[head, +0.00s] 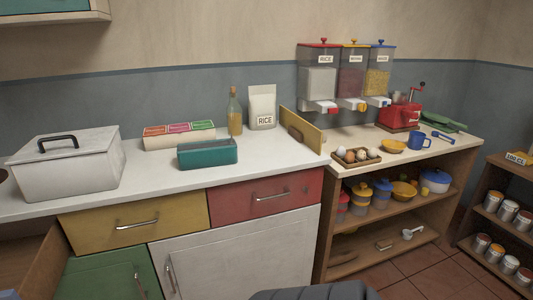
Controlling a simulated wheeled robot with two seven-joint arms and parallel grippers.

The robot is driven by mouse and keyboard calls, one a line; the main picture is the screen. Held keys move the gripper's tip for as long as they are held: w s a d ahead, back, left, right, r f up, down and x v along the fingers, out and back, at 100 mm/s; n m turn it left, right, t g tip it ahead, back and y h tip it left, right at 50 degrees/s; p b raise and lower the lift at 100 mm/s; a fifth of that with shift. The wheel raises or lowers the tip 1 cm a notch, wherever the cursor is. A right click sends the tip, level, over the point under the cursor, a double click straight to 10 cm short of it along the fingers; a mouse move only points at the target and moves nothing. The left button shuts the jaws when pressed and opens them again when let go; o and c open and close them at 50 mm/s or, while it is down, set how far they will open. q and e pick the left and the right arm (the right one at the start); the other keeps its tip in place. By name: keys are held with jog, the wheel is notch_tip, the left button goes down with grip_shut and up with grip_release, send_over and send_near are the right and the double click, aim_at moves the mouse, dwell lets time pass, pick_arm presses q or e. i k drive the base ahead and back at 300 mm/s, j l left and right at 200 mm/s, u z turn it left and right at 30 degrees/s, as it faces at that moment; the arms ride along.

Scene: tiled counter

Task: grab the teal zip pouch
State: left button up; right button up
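A teal, box-shaped object (207,153) that looks like the zip pouch lies on the white counter top, left of the middle in the head view. It sits near the front, before the box with coloured labels, and nothing touches it from above. A zip is too small to make out. Neither of my grippers shows in the head view.
A white lidded bin (68,172) stands left of the pouch. A labelled box (180,142), a bottle (235,115) and a rice bag (262,107) stand behind. An upright yellow board (308,132) stands right. A brown drawer (35,262) is open lower left. The counter's front is clear.

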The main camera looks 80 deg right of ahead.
aim_at(215, 152)
jog(key=z, duration=2.1)
